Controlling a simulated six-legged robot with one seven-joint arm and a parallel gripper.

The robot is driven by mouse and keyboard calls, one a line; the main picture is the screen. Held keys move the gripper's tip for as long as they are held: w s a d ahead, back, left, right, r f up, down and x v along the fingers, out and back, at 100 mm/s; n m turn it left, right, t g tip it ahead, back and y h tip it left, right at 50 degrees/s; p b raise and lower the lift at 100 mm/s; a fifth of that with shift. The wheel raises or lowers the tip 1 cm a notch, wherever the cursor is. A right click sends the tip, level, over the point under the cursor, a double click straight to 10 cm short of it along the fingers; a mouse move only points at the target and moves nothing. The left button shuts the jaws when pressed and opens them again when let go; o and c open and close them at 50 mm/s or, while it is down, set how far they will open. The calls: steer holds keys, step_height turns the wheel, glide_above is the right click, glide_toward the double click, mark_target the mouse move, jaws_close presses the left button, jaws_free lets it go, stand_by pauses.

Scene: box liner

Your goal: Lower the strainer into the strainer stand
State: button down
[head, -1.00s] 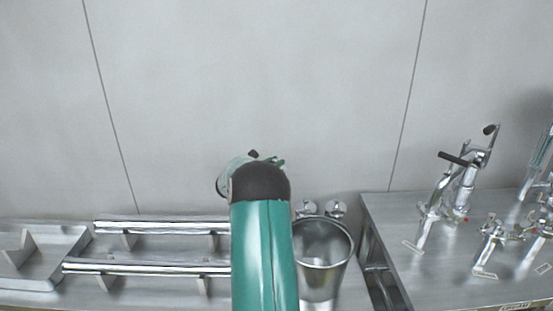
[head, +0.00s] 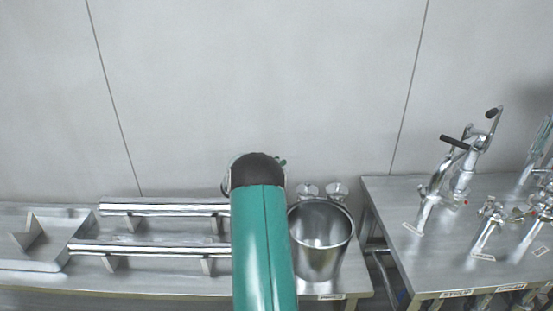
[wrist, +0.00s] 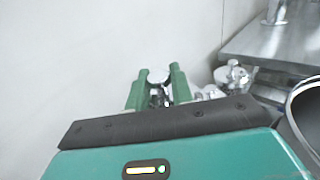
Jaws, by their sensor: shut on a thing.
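In the wrist view my gripper (wrist: 156,86) has its two green fingers closed on a small shiny, round-topped metal piece (wrist: 158,76), which I take to be part of the strainer. The rest of the strainer is hidden. In the head view my green arm covers the gripper and whatever it holds. I cannot make out a strainer stand for certain. Two small round metal pieces, one left (head: 307,191) and one right (head: 336,191), stand behind the bucket; what they are is unclear.
An open metal bucket (head: 320,262) stands on the steel table just right of my arm; its rim shows in the wrist view (wrist: 290,112). Two horizontal rails and a tray (head: 45,262) lie left. Tap-like fittings (head: 440,190) stand on the right table. A grey wall is behind.

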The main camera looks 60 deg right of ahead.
steer(key=shift+f, duration=4.6)
steer(key=shift+f, duration=0.35)
steer(key=c, duration=1.2)
jaws_free()
steer(key=shift+c, duration=0.2)
steer(key=shift+o, duration=0.5)
steer(key=shift+f, duration=0.15)
steer(key=v, duration=1.3)
steer(key=shift+a, duration=0.35)
steer(key=shift+w+r, duration=0.15)
steer(key=shift+r, duration=0.05)
